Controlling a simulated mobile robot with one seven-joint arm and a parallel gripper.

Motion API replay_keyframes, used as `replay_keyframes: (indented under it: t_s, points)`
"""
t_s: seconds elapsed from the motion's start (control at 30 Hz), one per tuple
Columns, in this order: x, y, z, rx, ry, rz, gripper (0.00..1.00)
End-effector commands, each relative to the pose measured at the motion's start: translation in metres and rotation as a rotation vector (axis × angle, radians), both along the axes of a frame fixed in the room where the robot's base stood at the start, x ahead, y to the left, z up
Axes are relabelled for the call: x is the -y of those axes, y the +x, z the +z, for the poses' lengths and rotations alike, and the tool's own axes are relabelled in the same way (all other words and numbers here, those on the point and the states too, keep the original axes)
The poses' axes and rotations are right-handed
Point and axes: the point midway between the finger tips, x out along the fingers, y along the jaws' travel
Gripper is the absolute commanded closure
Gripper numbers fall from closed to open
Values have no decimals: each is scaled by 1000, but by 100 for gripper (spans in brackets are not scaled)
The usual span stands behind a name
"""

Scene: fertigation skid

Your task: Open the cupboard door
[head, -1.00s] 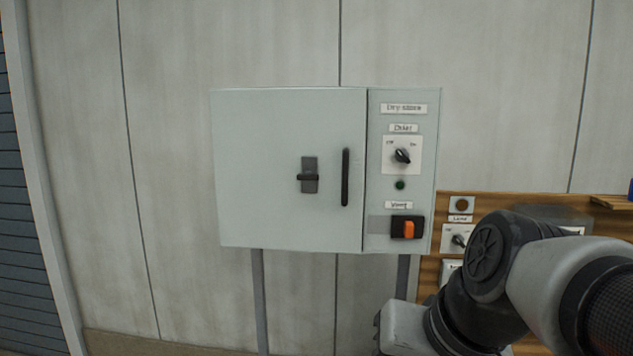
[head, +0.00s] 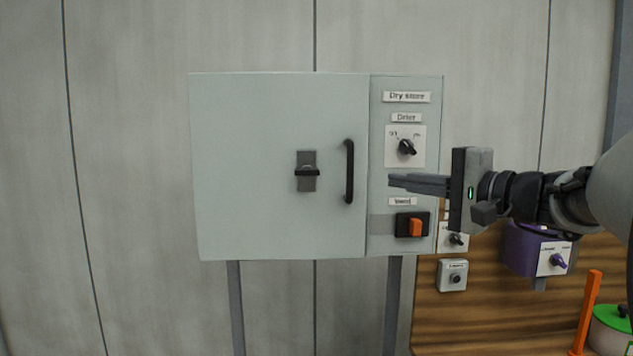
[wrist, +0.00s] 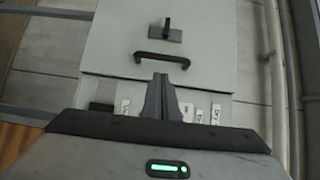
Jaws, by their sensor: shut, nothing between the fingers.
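The cupboard door (head: 260,170) is a pale grey-green panel, shut flush with the side panel. It carries a black vertical bar handle (head: 349,171) near its right edge and a black latch (head: 307,172) on a grey plate to the left of it. My gripper (head: 392,182) points left in front of the side panel, its fingers together and empty, a little right of the handle. In the wrist view the fingers (wrist: 160,80) point toward the handle (wrist: 162,60), with the latch (wrist: 167,32) beyond it. I cannot tell the exact gap in depth.
The side panel holds a Drier knob (head: 406,148) and an orange switch (head: 415,227). A wooden board (head: 480,300) with a purple box (head: 535,248) stands at the lower right, with a green-lidded pot (head: 612,325). The space left of the cupboard is clear.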

Motion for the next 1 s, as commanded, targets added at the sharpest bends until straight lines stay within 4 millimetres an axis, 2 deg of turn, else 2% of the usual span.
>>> replay_keyframes:
  t_s: [0.03, 0.13, 0.6, 0.8, 1.0]
  points:
    - [5, 3, 2, 9, 13, -9, 100]
    - [3, 10, 5, 16, 21, -12, 100]
    - [-45, 71, 5, 13, 20, -11, 100]
    - [-53, 82, 4, 13, 19, -12, 100]
    - [-54, 83, 4, 13, 19, -12, 100]
